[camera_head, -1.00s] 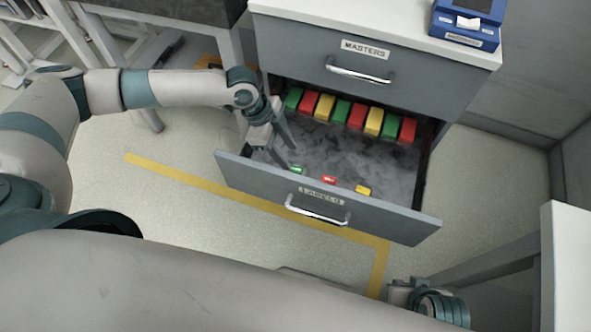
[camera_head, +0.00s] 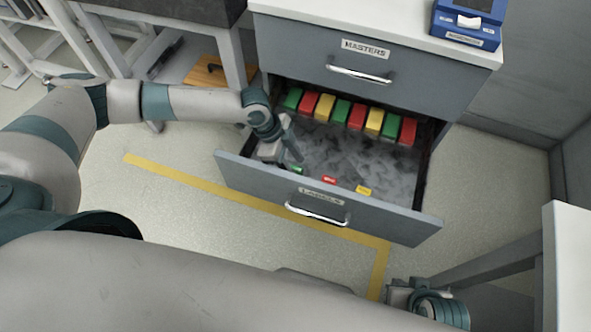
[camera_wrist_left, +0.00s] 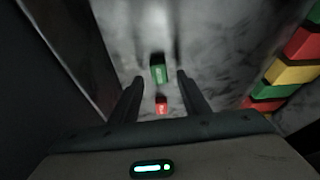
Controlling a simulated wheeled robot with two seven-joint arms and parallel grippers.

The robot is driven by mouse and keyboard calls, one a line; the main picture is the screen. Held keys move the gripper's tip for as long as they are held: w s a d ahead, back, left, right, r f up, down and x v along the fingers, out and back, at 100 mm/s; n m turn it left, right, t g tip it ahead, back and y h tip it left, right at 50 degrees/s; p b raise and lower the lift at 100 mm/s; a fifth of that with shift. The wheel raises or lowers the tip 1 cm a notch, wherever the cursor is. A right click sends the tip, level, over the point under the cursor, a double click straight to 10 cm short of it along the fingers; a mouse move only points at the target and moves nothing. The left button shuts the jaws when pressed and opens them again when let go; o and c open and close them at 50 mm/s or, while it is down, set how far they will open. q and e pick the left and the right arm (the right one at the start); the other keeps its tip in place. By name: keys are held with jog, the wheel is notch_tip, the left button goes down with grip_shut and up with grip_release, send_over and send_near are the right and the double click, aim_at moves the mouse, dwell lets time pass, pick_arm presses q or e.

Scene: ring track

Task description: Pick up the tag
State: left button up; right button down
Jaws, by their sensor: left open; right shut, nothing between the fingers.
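Three small tags lie at the front of the open drawer's floor in the head view: a green tag (camera_head: 297,170), a red tag (camera_head: 329,180) and a yellow tag (camera_head: 364,190). My left gripper (camera_head: 291,162) reaches into the drawer at its left side, open and empty, close to the green tag. In the left wrist view, the green tag (camera_wrist_left: 158,70) shows between and just past the two fingertips (camera_wrist_left: 160,78). The red tag (camera_wrist_left: 161,105) appears lower, between the fingers. Of my right arm only a wrist part shows at the lower right; no fingers are visible.
The drawer front (camera_head: 270,192) reads LABELS and has a metal handle. A row of larger green, red and yellow blocks (camera_head: 340,112) lines the drawer's back. The shut MASTERS drawer (camera_head: 420,85) is above, with a blue device (camera_head: 466,28) on the cabinet top.

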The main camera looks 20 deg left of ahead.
aim_at(295, 169)
pick_arm(q)
jog(key=shift+d+f, duration=0.15)
jog(key=shift+f, duration=0.3)
pick_arm(e)
jog(key=shift+w+a, duration=0.1)
pick_arm(q)
grip_shut()
jog(key=shift+r, duration=0.1)
